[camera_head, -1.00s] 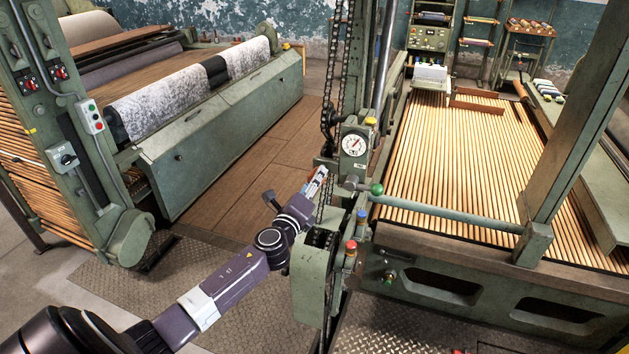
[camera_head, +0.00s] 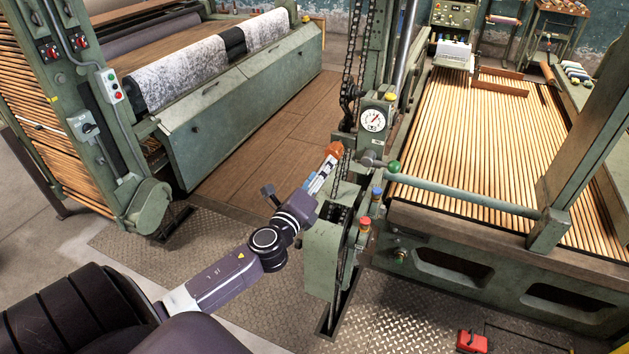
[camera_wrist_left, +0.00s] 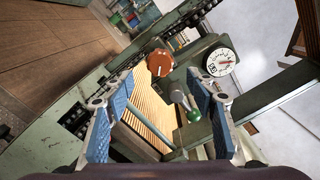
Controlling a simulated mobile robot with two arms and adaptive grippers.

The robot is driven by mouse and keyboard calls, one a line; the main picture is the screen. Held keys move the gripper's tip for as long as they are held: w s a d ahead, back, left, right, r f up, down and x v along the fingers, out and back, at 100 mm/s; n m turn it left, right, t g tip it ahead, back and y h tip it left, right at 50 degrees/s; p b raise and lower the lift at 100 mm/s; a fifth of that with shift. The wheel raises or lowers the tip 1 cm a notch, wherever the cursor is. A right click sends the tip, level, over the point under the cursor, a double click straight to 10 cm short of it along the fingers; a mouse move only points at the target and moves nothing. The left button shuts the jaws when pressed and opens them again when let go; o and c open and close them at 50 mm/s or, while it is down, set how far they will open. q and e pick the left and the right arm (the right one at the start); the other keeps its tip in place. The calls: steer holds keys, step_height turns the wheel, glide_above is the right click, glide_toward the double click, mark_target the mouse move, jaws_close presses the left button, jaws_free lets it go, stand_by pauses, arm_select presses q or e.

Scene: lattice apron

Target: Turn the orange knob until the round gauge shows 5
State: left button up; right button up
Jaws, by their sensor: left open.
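The orange knob (camera_head: 333,149) sits on the green machine post, left of and below the round gauge (camera_head: 374,120) in the head view. The gauge has a white dial and a red needle pointing up and right; its numbers are too small to read. My left gripper (camera_head: 323,172) is just short of the knob, apart from it. In the left wrist view the gripper's blue fingers (camera_wrist_left: 160,82) are spread and empty. The knob (camera_wrist_left: 160,63) shows ahead between the fingertips, with the gauge (camera_wrist_left: 221,62) to its right. My right gripper is out of view.
A green ball-ended lever (camera_head: 393,166) and a long green bar (camera_head: 460,195) lie right of the knob. Red and blue buttons (camera_head: 365,224) stand below. A chain (camera_head: 345,190) runs close to my gripper. The wooden floor at left is open.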

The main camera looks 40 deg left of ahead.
arm_select(q)
steer(key=shift+v, duration=1.9)
steer(key=s+a+f+n+g+b, duration=0.1)
steer(key=s+f+n+g, duration=0.1)
steer(key=f, duration=0.8)
steer(key=s+f+n+g, duration=0.2)
steer(key=f+n+g, duration=0.1)
steer(key=f, duration=0.8)
steer(key=s+d+f+n+g, duration=0.1)
steer(key=s+f+n, duration=0.1)
steer(key=s+f, duration=0.35)
steer(key=s+d+f+n+g+h+b, duration=0.1)
steer(key=s+f+g, duration=0.1)
steer(key=f, duration=0.7)
steer(key=s+d+f+n+g, duration=0.1)
steer(key=s+f+n, duration=0.1)
steer(key=s+f, duration=0.35)
steer(key=s+d+f+n+g+h, duration=0.1)
steer(key=s+d+f+n+g, duration=0.1)
steer(key=s+f, duration=0.5)
steer(key=s+d+f+n+g+h+b, duration=0.1)
steer(key=s+d+f+n+g, duration=0.2)
steer(key=s+d+f, duration=0.4)
steer(key=s+d+f+n+g+h, duration=0.1)
steer(key=s+d+f+n, duration=0.3)
steer(key=s, duration=1.2)
step_height(320, 180, down, 4)
steer(key=shift+s+d+r+n+g, duration=0.1)
steer(key=shift+s+d+n+g, duration=0.25)
steer(key=shift+d+g, duration=0.4)
